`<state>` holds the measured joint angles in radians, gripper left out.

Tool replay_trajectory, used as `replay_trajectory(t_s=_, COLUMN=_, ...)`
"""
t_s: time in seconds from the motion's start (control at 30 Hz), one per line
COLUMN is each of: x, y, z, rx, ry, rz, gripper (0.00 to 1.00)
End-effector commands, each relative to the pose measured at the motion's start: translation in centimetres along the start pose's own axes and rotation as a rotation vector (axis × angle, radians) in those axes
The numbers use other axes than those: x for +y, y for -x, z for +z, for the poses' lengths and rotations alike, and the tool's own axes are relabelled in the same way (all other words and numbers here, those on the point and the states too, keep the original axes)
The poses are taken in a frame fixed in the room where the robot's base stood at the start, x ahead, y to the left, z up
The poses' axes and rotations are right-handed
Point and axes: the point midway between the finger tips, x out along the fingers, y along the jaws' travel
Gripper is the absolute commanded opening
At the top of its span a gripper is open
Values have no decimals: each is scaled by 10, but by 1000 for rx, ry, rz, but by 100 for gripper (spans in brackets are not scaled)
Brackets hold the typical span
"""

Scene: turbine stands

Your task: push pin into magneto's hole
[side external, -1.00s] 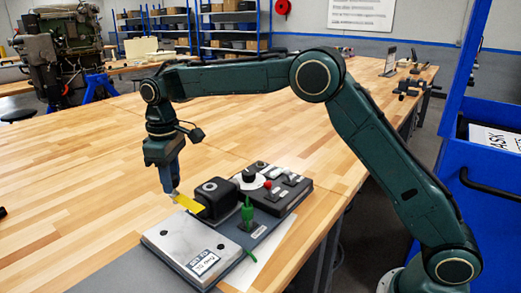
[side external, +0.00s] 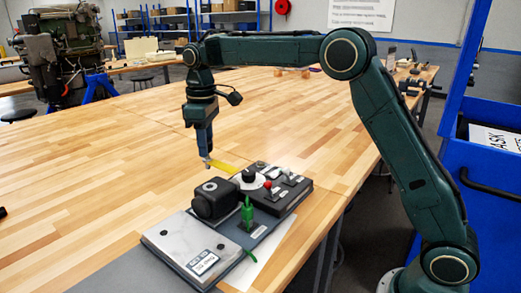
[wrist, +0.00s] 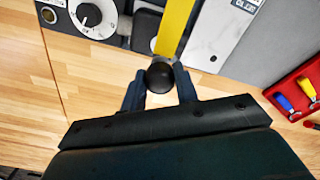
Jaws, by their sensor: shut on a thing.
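The magneto is a black block (side external: 214,199) with a round boss on top, on the stand in the side view. In the wrist view a dark rounded part beside the yellow strip appears to be the magneto (wrist: 146,28), partly hidden. My gripper (side external: 206,160) is above and behind the magneto, apart from it. It is shut on the pin, whose black ball head (wrist: 160,77) sits between the fingers. A yellow strip (wrist: 174,25) extends from the pin and also shows in the side view (side external: 222,167). The pin's shaft and the magneto's hole are not visible.
A black control box (side external: 282,188) with a dial and a red knob stands right of the magneto. A green upright part (side external: 247,213) stands in front. A silver plate (side external: 185,241) lies front left. A red tool tray (wrist: 300,93) shows in the wrist view. The wooden bench behind is clear.

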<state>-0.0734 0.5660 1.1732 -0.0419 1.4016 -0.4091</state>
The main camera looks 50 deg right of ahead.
Motion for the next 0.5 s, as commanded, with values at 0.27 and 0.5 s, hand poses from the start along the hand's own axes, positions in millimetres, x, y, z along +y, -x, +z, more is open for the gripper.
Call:
replay_trajectory(t_s=0.27, x=0, y=-18, z=0, rx=-2, ry=1, rz=-1, gripper=0)
replay_trajectory(t_s=0.5, x=0, y=-34, z=0, rx=-1, ry=0, rz=0, gripper=0)
